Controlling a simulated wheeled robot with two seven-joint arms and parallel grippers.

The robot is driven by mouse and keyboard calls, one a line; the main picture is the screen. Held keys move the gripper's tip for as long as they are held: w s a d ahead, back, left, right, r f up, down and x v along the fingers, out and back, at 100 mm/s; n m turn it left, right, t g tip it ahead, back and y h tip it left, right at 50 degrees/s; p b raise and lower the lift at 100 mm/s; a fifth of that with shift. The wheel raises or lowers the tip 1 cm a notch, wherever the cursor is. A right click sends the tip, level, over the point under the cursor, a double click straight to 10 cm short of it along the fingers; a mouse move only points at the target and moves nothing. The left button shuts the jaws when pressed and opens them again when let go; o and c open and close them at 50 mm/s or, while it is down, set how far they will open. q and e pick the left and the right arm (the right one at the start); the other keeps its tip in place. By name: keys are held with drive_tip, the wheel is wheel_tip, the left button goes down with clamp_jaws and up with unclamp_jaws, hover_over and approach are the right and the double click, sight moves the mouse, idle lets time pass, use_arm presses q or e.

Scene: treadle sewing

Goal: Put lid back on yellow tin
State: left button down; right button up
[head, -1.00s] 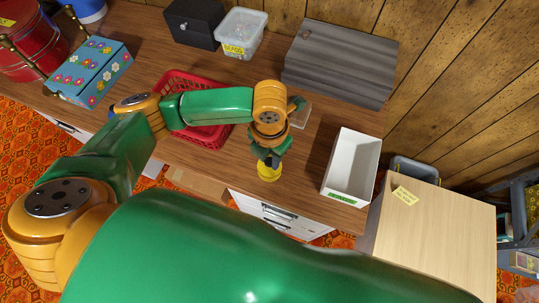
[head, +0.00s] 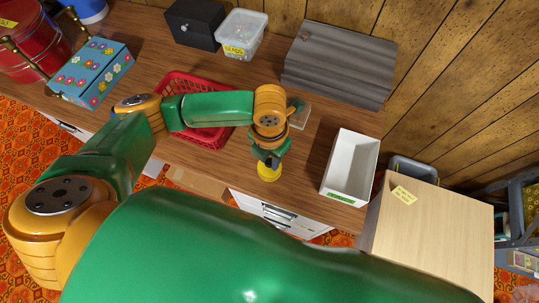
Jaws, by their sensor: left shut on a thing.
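A small round yellow thing (head: 268,173) is at the table's front edge, right under my left gripper (head: 268,160). The gripper points down and is shut on this yellow piece. At this size I cannot tell the yellow lid from the tin body, or whether the two touch. My left wrist and forearm cover the table just behind it. My right gripper is not in view.
A red basket (head: 181,82) lies behind my left forearm. A clear container (head: 300,115) stands partly hidden behind my wrist. A white open box (head: 350,165) is to the right, a grey ridged box (head: 338,62) at the back. Bare table lies between gripper and white box.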

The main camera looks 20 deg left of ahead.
use_arm(q)
drive_tip(key=shift+p, duration=0.3)
idle(0.4)
idle(0.3)
drive_tip(key=shift+c, duration=0.4)
unclamp_jaws()
wheel_tip(320, 180, up, 7)
drive_tip(key=p, duration=0.8)
clamp_jaws()
